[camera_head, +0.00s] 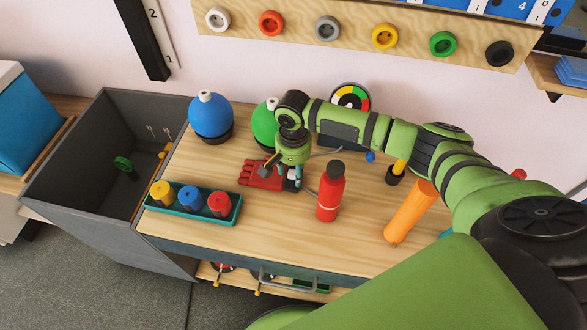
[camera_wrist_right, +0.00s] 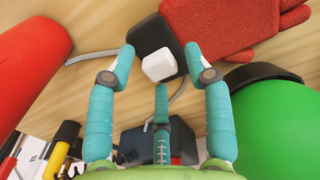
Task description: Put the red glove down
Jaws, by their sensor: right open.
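The red glove (camera_head: 262,174) lies flat on the wooden table, its fingers pointing left. In the right wrist view the red glove (camera_wrist_right: 232,24) is at the top, with a black cuff and a small white block at the cuff end. My right gripper (camera_head: 291,178) is over the glove's cuff end. In the wrist view my right gripper (camera_wrist_right: 159,62) has its teal fingers spread apart around the white block and cuff end. I cannot tell whether they touch. The underside of the cuff is hidden. My left gripper is not in view.
A red bottle (camera_head: 330,192) stands just right of the glove. A green ball (camera_head: 264,126) and a blue ball (camera_head: 210,117) stand behind. A teal tray (camera_head: 168,209) with coloured cylinders is to the left. An orange cylinder (camera_head: 409,212) is to the right. The table front is clear.

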